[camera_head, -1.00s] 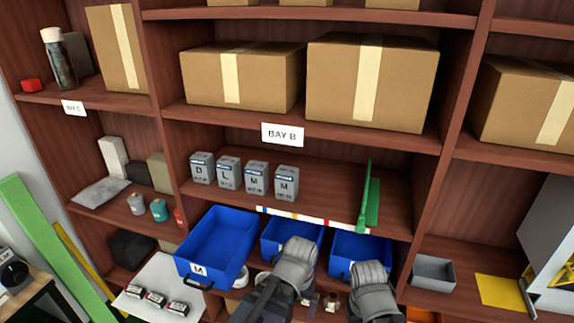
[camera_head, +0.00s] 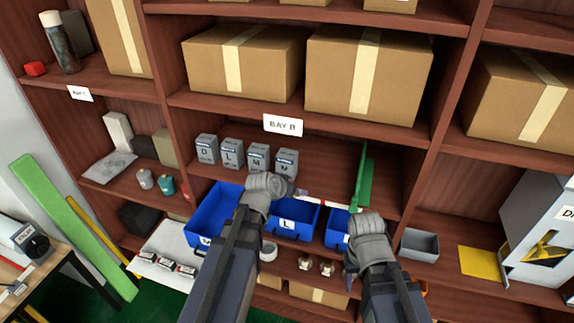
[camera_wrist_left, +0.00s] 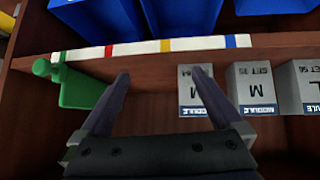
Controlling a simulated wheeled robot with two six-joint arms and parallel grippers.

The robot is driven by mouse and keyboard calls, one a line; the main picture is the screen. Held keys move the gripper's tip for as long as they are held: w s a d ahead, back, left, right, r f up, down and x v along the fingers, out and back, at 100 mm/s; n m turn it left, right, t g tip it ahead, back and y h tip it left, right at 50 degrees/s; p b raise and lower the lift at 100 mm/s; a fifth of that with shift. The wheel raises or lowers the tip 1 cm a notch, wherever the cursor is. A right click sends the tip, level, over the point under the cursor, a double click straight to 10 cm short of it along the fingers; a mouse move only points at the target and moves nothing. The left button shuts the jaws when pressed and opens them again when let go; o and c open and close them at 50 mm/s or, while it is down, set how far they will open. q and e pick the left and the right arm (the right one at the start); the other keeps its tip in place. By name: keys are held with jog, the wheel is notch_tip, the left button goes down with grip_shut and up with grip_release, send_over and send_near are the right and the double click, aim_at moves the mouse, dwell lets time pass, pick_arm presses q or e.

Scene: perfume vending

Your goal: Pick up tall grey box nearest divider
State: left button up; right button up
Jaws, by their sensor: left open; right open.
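Several grey boxes marked D, L, M and M stand in a row on the Bay B shelf. The rightmost M box (camera_head: 286,162) is closest to the green divider (camera_head: 362,180), with bare shelf between them. My left gripper (camera_head: 268,186) is in front of the two M boxes, its fingertips hidden in the head view. In the left wrist view its open jaws (camera_wrist_left: 162,95) are empty, and one finger overlaps the nearest M box (camera_wrist_left: 187,92); contact cannot be told. The divider (camera_wrist_left: 82,88) lies on the other side. My right gripper (camera_head: 362,220) is open, below the divider.
Blue bins (camera_head: 293,222) hang below the shelf edge, which carries a coloured strip (camera_wrist_left: 150,47). Large cardboard boxes (camera_head: 367,75) fill the shelf above. A grey tray (camera_head: 419,244) sits to the right. A second M box (camera_wrist_left: 252,90) stands close beside the nearest one.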

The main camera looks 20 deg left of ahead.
aim_at(287, 154)
pick_arm(q)
jog(key=w+a+r+t, duration=0.1)
jog(key=w+r, duration=0.1)
jog(key=w+a+r+t, duration=0.1)
jog(key=a+r+t, duration=0.1)
jog(key=w+a+r+t+y, duration=0.1)
jog(key=w+r, duration=0.1)
jog(key=r, duration=0.1)
jog(key=shift+w+a+n+t, duration=0.25)
jog(key=shift+w+n+t, duration=0.05)
jog(key=shift+w, duration=0.05)
jog(key=shift+a+f+b+x, duration=0.15)
jog(key=shift+b+x, duration=0.75)
jog(key=shift+x, duration=1.1)
jog(key=shift+a+f+b+x, duration=0.1)
jog(key=shift+f+b+x, duration=0.15)
jog(key=shift+b+x, duration=1.25)
jog(key=shift+w+f+p, duration=0.1)
jog(key=shift+w+p, duration=0.15)
jog(key=shift+p, duration=0.4)
jog(key=shift+c, duration=0.6)
jog(key=c, duration=1.3)
